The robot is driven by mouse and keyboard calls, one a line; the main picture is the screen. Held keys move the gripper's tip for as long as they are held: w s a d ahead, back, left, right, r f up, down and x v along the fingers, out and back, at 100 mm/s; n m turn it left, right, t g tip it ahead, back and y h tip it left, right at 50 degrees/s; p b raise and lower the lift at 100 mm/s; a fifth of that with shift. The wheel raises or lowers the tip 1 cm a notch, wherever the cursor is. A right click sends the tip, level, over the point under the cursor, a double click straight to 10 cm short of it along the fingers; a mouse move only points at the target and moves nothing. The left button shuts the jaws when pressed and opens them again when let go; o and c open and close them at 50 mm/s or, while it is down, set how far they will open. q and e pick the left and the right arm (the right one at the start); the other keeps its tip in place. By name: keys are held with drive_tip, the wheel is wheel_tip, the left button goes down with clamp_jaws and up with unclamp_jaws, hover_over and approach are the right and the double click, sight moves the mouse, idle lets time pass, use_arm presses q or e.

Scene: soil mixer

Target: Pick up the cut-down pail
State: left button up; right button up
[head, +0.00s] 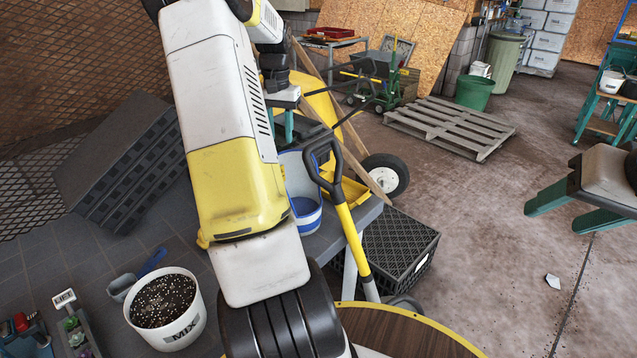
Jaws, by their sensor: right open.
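A white MIX bucket of speckled soil (166,306) stands on the bench at lower left, with a blue-handled scoop (138,274) beside it. A yellow-shafted tool (352,240) stands right of the pail. A black crate (398,250) sits below. Floor at right is mostly clear.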

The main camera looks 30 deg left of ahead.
use_arm(q)
drive_tip(key=a+f, duration=0.2)
drive_tip(key=a, duration=0.1)
drive_tip(key=shift+s+f, duration=0.1)
drive_tip(key=shift+f, duration=0.05)
drive_tip(key=f, duration=0.2)
drive_tip(key=shift+a+f, duration=0.2)
drive_tip(key=shift+f, duration=0.1)
wheel_tip(320, 180, down, 5)
drive_tip(key=shift+f, duration=0.15)
clamp_jaws()
idle(1.0)
